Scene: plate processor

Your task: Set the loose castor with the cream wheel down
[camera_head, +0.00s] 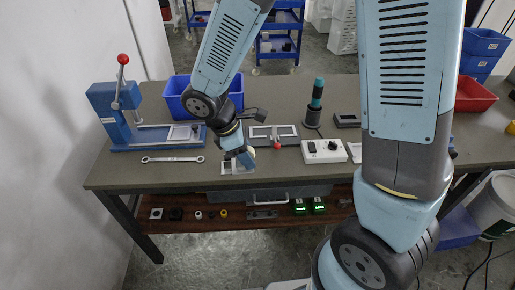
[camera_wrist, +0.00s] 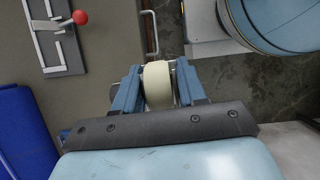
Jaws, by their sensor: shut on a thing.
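My gripper (camera_head: 243,158) is shut on the castor, with its cream wheel (camera_wrist: 158,86) between the two blue fingers in the wrist view. In the head view only a small bit of the cream wheel (camera_head: 251,154) shows beside the fingers. The gripper is over the front edge area of the workbench (camera_head: 320,172). The castor's fork and plate are mostly hidden by the fingers and the gripper body. Whether the castor touches the bench I cannot tell.
A blue bin (camera_head: 180,95), a blue lever press (camera_head: 115,105), a wrench (camera_head: 172,159) and a white switch box (camera_head: 323,151) are around. The front right bench strip is clear.

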